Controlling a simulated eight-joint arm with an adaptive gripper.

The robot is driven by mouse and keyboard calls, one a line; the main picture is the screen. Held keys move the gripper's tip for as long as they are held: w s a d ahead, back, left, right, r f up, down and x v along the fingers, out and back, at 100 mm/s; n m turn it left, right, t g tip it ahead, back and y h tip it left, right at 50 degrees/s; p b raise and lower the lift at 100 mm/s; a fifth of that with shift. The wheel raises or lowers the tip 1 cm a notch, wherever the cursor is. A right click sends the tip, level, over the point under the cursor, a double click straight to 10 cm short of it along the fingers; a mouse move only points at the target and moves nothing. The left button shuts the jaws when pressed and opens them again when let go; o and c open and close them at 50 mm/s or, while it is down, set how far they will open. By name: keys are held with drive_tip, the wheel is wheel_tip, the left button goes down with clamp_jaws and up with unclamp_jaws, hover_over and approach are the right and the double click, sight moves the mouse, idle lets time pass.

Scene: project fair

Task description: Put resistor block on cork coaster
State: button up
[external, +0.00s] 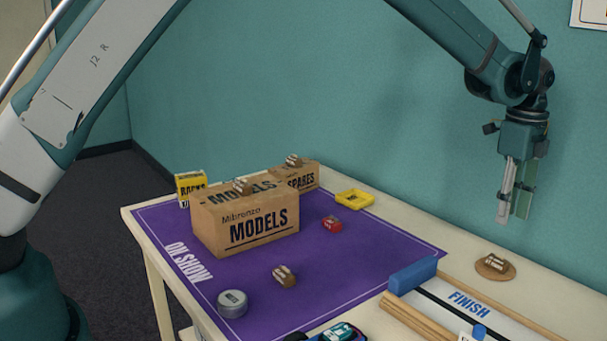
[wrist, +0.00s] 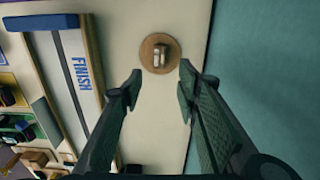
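The round cork coaster (external: 482,267) lies on the pale table at the right, beside the finish track. A small brown block with pale pieces on top (external: 497,262), seemingly a resistor block, rests on it. In the wrist view the coaster (wrist: 146,52) and the block on it (wrist: 160,57) show just beyond my fingertips, between them in the picture. My gripper (external: 513,216) hangs above the table near the teal wall, pointing down. In the wrist view my gripper (wrist: 160,84) is open, with nothing between its fingers.
A similar brown block (external: 284,275) lies on the purple mat (external: 350,271). Others sit on the MODELS box (external: 246,227) and the SPARES box (external: 302,179). A blue bar (external: 412,275) and the FINISH track (external: 470,305) lie left of the coaster. The wall is close behind.

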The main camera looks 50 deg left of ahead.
idle(0.3)
drive_tip(key=s+a+r+n+t, duration=0.1)
drive_tip(key=s+a+r+n, duration=0.2)
drive_tip(key=s+a+r, duration=0.35)
drive_tip(key=s+a+r+n+t, duration=0.1)
drive_tip(key=s+a+r+n, duration=0.2)
drive_tip(key=s+r, duration=0.6)
drive_tip(key=s+a+r+n+t, duration=0.1)
drive_tip(key=s+a+r+n, duration=0.1)
drive_tip(key=s+a+r, duration=0.45)
drive_tip(key=s+a+n+t, duration=0.1)
drive_tip(key=s+a+n, duration=0.1)
drive_tip(key=s, duration=0.8)
drive_tip(key=s+a+f+n+t, duration=0.1)
drive_tip(key=s+n, duration=0.3)
drive_tip(key=s, duration=0.7)
drive_tip(key=s+a+f+n+t, duration=0.1)
drive_tip(key=s+a+n, duration=0.3)
drive_tip(key=s, duration=0.7)
drive_tip(key=shift+t, duration=0.6)
